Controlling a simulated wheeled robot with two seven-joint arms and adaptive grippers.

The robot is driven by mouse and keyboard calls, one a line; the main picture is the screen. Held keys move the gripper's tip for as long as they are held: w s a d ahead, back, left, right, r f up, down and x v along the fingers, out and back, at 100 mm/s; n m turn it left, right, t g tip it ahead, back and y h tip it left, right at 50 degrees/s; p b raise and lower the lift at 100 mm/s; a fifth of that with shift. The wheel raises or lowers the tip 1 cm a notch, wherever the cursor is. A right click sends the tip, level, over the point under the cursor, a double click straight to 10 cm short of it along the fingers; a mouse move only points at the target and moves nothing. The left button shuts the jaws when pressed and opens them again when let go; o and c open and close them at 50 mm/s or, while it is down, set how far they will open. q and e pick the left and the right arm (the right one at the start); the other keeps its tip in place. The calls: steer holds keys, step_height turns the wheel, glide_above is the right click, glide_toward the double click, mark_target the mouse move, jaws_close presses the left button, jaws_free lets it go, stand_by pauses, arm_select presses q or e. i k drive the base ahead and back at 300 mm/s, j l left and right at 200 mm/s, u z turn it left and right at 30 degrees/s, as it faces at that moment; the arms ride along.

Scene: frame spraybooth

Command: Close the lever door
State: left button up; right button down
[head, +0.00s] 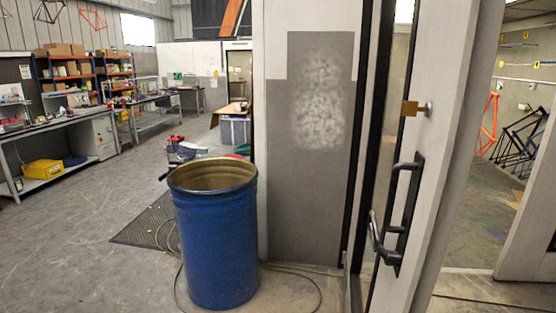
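The lever door (428,190) is a pale panel on the right, seen at a steep angle. It stands open, with a gap to its right showing the room behind. A black lever handle (380,240) and a black backplate with a pull (405,205) are on it at mid height. A small brass-coloured fitting (410,108) sits higher up. A narrow glass strip (397,75) runs along the door's left side. Neither of my grippers shows in the head view.
A blue drum (215,235) stands left of the door, with a loose cable (300,280) on the floor around it. A grey-and-white wall panel (310,180) is behind. Open floor (70,250) lies to the left. Bike frames (520,140) hang in the room at right.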

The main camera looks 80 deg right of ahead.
mark_target(453, 44)
steer(key=z, duration=0.5)
steer(key=i+z, duration=0.1)
steer(key=z, duration=0.35)
steer(key=j+z, duration=0.1)
steer(key=z, duration=0.9)
steer(key=j+z, duration=0.1)
steer(key=z, duration=1.55)
steer(key=i+j, duration=0.05)
